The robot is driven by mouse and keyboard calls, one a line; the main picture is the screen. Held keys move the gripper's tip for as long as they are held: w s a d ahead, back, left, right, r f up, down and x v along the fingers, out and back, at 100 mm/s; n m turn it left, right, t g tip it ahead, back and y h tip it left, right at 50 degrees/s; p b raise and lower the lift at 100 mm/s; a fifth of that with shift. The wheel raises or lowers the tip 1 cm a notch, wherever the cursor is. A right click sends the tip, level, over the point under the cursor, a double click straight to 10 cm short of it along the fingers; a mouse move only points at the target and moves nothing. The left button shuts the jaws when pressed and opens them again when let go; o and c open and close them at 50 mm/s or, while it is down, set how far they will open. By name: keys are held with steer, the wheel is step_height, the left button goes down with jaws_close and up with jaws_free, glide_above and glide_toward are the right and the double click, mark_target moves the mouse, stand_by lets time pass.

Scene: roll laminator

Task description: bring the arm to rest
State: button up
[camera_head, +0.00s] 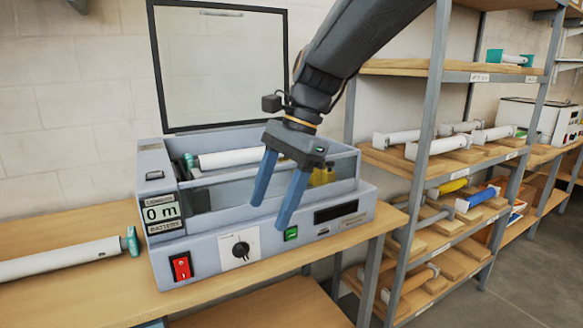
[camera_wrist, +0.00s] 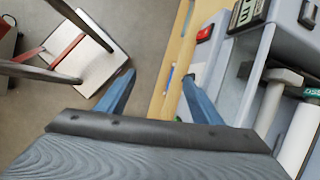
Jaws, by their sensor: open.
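My gripper (camera_head: 270,190) is in front of the roll laminator (camera_head: 262,232) in the head view, its two blue fingers spread apart and pointing down. Nothing is between the fingers. In the wrist view my gripper (camera_wrist: 157,80) is also open and empty, with the table's front edge and the floor beyond it. The laminator's lid (camera_head: 222,65) stands open. A white roll (camera_head: 235,158) lies inside the machine, partly hidden by my gripper. The laminator (camera_wrist: 225,75) shows at the right of the wrist view. Its display reads 0 m.
A white roll with a teal end (camera_head: 65,260) lies on the wooden table (camera_head: 95,218) left of the machine. A metal shelf (camera_head: 432,120) with several rolls stands close at right. A stool-like seat (camera_wrist: 85,60) stands on the floor in the wrist view.

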steer(key=s+d+f+n+t+h, duration=0.1)
steer(key=s+d+f+n, duration=0.4)
steer(key=d+f, duration=0.5)
steer(key=s+d+f+n+t+h, duration=0.1)
steer(key=s+d+f+n+h, duration=0.2)
steer(key=d+f, duration=0.7)
steer(key=s+d+n, duration=0.2)
steer(key=d, duration=0.1)
steer(key=shift+s+d+f, duration=0.15)
steer(key=shift+s+f, duration=0.05)
steer(key=shift+s, duration=0.05)
